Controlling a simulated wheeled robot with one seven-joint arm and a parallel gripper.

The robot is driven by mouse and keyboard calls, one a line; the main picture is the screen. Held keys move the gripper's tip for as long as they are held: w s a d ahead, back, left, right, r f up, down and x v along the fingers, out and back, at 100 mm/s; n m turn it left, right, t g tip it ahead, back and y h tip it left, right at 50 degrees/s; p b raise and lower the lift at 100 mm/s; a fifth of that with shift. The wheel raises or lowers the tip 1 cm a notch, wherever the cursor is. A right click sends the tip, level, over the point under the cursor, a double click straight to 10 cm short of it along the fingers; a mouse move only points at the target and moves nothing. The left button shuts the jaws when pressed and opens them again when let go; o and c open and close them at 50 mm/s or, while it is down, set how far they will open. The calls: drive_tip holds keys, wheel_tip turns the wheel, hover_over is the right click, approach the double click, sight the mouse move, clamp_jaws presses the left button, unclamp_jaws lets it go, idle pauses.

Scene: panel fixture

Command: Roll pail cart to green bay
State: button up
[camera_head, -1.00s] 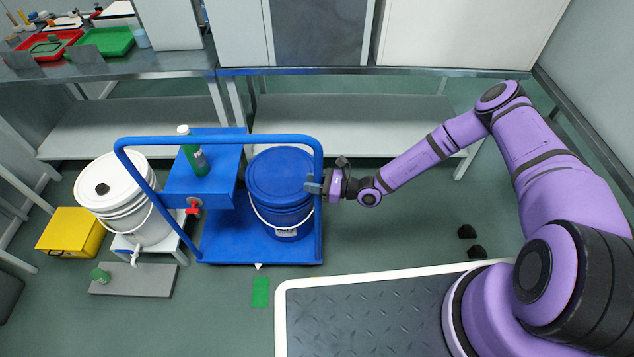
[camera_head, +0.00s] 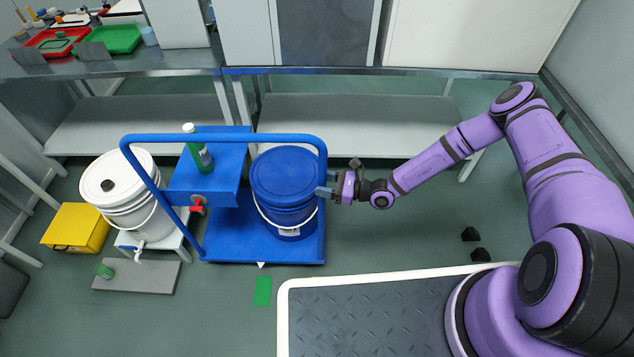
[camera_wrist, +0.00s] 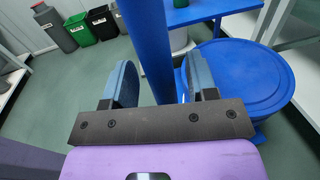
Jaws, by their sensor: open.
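The blue cart (camera_head: 225,249) stands on the floor with a tall tubular handle frame (camera_head: 225,139). It carries a blue lidded pail (camera_head: 285,180) with a white bail on its deck. A green patch (camera_head: 262,291) lies on the floor just in front of the cart, near a white triangle (camera_head: 261,265) at the deck's front edge. My gripper (camera_head: 327,192) is open at the right-hand post of the handle frame. In the wrist view, the post (camera_wrist: 150,45) runs between the two spread fingers (camera_wrist: 160,82); contact with them is unclear.
A white bucket (camera_head: 128,190) with a tap sits left of the cart, beside a yellow box (camera_head: 75,228). A grey board (camera_head: 137,277) lies front left. Two black lumps (camera_head: 475,243) lie right. Benches stand behind.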

drive_tip(key=v, duration=0.8)
drive_tip(key=shift+d+r, duration=0.1)
drive_tip(key=shift+r, duration=0.05)
drive_tip(key=s+d+r+n+g+h, duration=0.1)
drive_tip(key=d+r+n+g+h, duration=0.3)
drive_tip(key=r, duration=0.8)
drive_tip(key=s+d+r+n+g+h, duration=0.1)
drive_tip(key=d+r+n+h, duration=0.15)
drive_tip(key=r+n, duration=0.7)
drive_tip(key=s+d+r+n+g+h, duration=0.1)
drive_tip(key=d+r+n+g+h, duration=0.15)
drive_tip(key=r, duration=1.15)
drive_tip(key=s+d+r+n+t+h, duration=0.2)
drive_tip(key=s+d+r+t+h, duration=0.1)
drive_tip(key=s+r, duration=0.8)
drive_tip(key=s+d+r+n+t+h, duration=0.3)
drive_tip(key=s+d+r+t+h, duration=0.1)
drive_tip(key=s+r, duration=0.8)
drive_tip(key=shift+d+t+h, duration=0.2)
drive_tip(key=shift+t+h, duration=0.15)
drive_tip(key=shift+h, duration=0.35)
drive_tip(key=shift+w+a, duration=0.1)
